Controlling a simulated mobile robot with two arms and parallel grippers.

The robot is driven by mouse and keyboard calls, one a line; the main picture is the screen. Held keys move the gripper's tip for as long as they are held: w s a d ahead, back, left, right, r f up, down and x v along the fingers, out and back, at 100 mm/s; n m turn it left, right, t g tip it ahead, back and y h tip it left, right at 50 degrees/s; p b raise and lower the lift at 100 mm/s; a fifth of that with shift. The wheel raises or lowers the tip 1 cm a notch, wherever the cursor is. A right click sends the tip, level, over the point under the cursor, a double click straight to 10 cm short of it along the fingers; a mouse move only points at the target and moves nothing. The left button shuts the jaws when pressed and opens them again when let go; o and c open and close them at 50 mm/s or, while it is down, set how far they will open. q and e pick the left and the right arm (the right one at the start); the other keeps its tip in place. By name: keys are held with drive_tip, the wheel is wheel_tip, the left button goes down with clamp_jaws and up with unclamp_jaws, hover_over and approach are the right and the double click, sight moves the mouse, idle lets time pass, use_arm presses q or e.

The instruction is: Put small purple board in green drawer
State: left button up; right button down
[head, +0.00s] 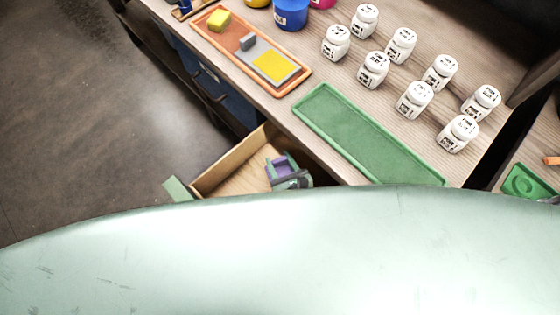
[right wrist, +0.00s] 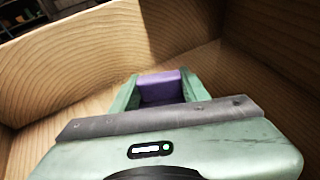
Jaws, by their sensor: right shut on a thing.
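The small purple board (right wrist: 160,88) is between the fingers of my right gripper (right wrist: 158,92), which is shut on it. In the head view the purple board (head: 282,165) and the right gripper (head: 285,168) are inside the open drawer (head: 228,160). The drawer has pale wooden walls and a green front (head: 177,190). In the right wrist view wooden walls (right wrist: 65,60) surround the gripper. Whether the board touches the drawer floor I cannot tell. A large pale green part of my own body hides the lower half of the head view. My left gripper is not in view.
The wooden table above the drawer holds an empty green tray (head: 365,140), several white jars (head: 373,70), and an orange tray (head: 225,42) with a yellow-and-grey board and blocks. A blue cup (head: 291,14) stands at the back. Dark floor lies open at left.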

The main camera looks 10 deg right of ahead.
drive_tip(key=shift+w+d+f+b, duration=0.1)
drive_tip(key=shift+w+f+b, duration=0.05)
drive_tip(key=shift+f+b, duration=0.45)
drive_tip(key=shift+f, duration=0.15)
drive_tip(key=c, duration=0.7)
unclamp_jaws()
drive_tip(key=shift+r, duration=0.2)
drive_tip(key=v, duration=1.2)
drive_tip(key=shift+p, duration=0.4)
